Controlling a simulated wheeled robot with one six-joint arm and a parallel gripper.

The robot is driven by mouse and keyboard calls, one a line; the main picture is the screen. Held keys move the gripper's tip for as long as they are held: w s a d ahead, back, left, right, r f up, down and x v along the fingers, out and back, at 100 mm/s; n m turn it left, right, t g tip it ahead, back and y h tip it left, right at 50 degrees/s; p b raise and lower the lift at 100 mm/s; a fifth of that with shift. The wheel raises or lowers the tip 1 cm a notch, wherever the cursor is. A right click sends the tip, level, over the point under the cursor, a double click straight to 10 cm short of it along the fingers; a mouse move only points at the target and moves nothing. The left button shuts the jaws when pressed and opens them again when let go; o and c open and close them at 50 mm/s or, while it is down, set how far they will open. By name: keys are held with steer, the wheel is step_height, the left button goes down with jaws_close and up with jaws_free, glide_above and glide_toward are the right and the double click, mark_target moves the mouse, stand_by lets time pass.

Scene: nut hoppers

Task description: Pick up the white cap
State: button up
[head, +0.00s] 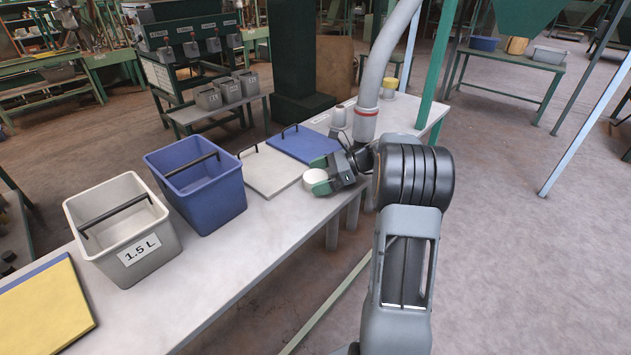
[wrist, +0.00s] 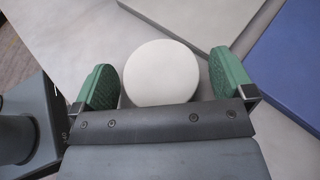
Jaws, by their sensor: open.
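The white cap (head: 316,181) is a short round piece on the light table (head: 232,262), close to the front edge and beside the white lid. In the wrist view the white cap (wrist: 161,73) shows its flat round top between the green finger pads of my gripper (wrist: 160,85). My gripper is open, with a gap on each side of the cap; the gap looks wider on the right. The lower edge of the cap is hidden behind the gripper body. In the head view my gripper (head: 326,174) is right at the cap.
A white lid (head: 272,172) and a blue lid (head: 298,142) lie on the table behind the cap. A blue bin (head: 203,200) and a grey bin marked 1.5 L (head: 157,257) stand left. A grey vertical pipe (head: 375,80) rises behind my gripper. A yellow lid (head: 45,315) lies front left.

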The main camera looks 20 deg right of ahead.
steer(key=c, duration=0.8)
steer(key=shift+r, duration=0.1)
